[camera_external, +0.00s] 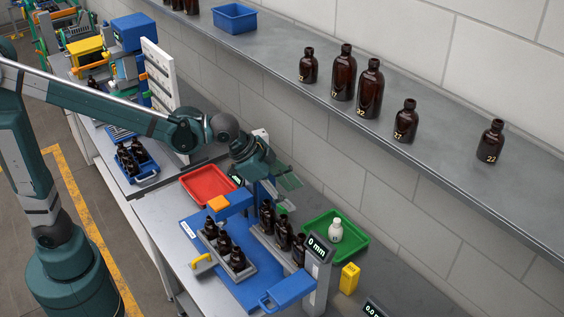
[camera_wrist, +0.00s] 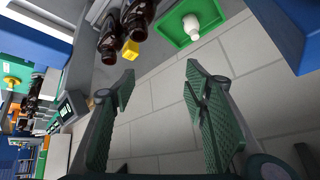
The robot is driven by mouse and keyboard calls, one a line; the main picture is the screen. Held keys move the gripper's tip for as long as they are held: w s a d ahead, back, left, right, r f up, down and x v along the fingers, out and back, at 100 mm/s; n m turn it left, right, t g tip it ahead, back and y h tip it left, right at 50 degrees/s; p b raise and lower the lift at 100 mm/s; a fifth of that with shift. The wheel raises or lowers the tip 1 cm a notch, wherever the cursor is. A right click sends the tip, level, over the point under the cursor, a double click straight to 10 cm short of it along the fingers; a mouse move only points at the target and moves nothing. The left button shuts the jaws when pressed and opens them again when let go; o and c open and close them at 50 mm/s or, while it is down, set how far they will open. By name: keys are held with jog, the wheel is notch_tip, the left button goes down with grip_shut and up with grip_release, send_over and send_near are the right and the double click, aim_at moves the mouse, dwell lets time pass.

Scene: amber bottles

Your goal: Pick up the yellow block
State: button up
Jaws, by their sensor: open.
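The yellow block (camera_external: 349,278) stands upright on the workbench in the external view, right of the grey post with the "0 mm" display. It also shows small near the top of the wrist view (camera_wrist: 130,50), beside dark bottles. My gripper (camera_external: 288,194) is open and empty, raised over the back part of the bench, well to the left of and behind the block. In the wrist view my gripper's green-padded fingers (camera_wrist: 161,72) are wide apart, with wall between them. The block lies beyond the left fingertip, not between the fingers.
A green tray (camera_external: 356,264) with a white bottle (camera_external: 336,230) lies behind the block. Amber bottles (camera_external: 284,233) stand in racks around a blue fixture (camera_external: 287,289) to its left. A red tray (camera_external: 207,183) lies farther left. A shelf (camera_external: 440,140) with several bottles runs along the wall.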

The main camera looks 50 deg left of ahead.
jog(key=w+d+f+m+g+p, duration=0.1)
jog(key=w+d+f+m+g, duration=0.25)
jog(key=w+d+f, duration=0.65)
jog(key=m+g+p, duration=0.1)
jog(key=m+g, duration=0.1)
jog(key=m, duration=0.2)
send_near(355, 283)
jog(key=shift+f+h, duration=0.3)
jog(key=shift+f, duration=0.2)
jog(key=shift+w+d+f, duration=0.1)
jog(key=shift+d+f, duration=0.15)
jog(key=shift+f, duration=0.2)
jog(key=shift+x, duration=0.8)
jog(key=shift+d+f, duration=0.15)
jog(key=shift+f, duration=0.3)
jog(key=shift+f, duration=0.1)
jog(key=shift+x, duration=2.55)
